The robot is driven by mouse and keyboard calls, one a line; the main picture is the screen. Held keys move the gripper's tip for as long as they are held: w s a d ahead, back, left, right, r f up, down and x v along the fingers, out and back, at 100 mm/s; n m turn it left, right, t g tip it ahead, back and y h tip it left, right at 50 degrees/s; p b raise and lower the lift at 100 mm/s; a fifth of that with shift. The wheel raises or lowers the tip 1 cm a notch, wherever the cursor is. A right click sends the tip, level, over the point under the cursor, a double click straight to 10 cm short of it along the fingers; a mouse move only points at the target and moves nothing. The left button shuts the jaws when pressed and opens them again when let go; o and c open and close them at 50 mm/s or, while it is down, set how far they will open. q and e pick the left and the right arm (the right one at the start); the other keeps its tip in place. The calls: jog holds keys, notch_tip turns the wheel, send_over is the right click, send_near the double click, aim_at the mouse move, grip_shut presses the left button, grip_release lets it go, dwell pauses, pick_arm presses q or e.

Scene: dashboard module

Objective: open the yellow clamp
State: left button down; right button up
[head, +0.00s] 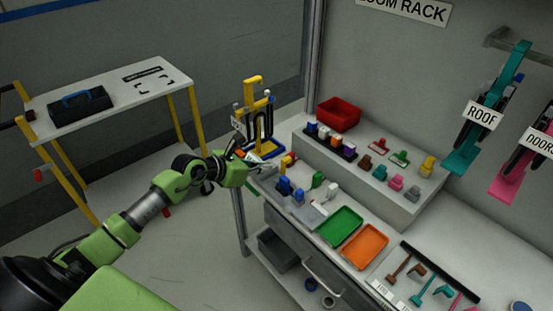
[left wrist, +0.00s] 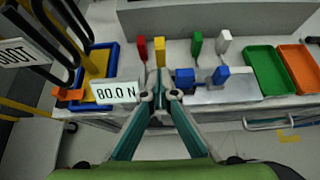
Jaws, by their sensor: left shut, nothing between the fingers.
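The yellow clamp (left wrist: 160,51) shows as an upright yellow handle at the back of the bench in the left wrist view, just right of a red one (left wrist: 142,48). In the head view the yellow clamp (head: 287,161) is at the bench's left end, partly hidden by my gripper. My left gripper (head: 268,168) is shut and empty, left of the clamp in the head view. In the left wrist view its fingertips (left wrist: 161,96) are in front of the yellow handle and look apart from it. Whether the clamp is open or closed is too small to tell.
Blue blocks (left wrist: 184,80) on a grey plate, a green (left wrist: 196,43) and a white (left wrist: 223,41) upright piece stand to the right. Green (head: 340,226) and orange trays (head: 364,245) lie further right.

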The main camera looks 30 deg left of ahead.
aim_at(286, 158)
pick_arm(q)
jog(key=shift+w+d+f+p, duration=0.2)
jog(key=shift+w+d, duration=0.15)
jog(key=shift+w, duration=0.4)
jog(key=shift+w+d+f+p, duration=0.1)
jog(key=shift+w+d+p, duration=0.15)
jog(key=shift+w, duration=0.55)
jog(key=shift+w+d+f+p, duration=0.15)
jog(key=shift+w+d, duration=0.25)
jog(key=shift+w, duration=0.35)
jog(key=shift+r, duration=0.1)
jog(key=shift+w+d+r+p, duration=0.15)
jog(key=shift+w+r+p, duration=0.15)
jog(key=shift+p, duration=0.25)
jog(key=shift+w+d+g+p, duration=0.1)
jog(key=shift+w+g+p, duration=0.2)
jog(key=shift+p, duration=0.05)
jog(key=shift+w+f, duration=0.1)
jog(key=shift+w, duration=0.1)
jog(key=shift+y+b, duration=0.3)
jog(key=shift+d, duration=0.1)
jog(key=shift+s, duration=0.1)
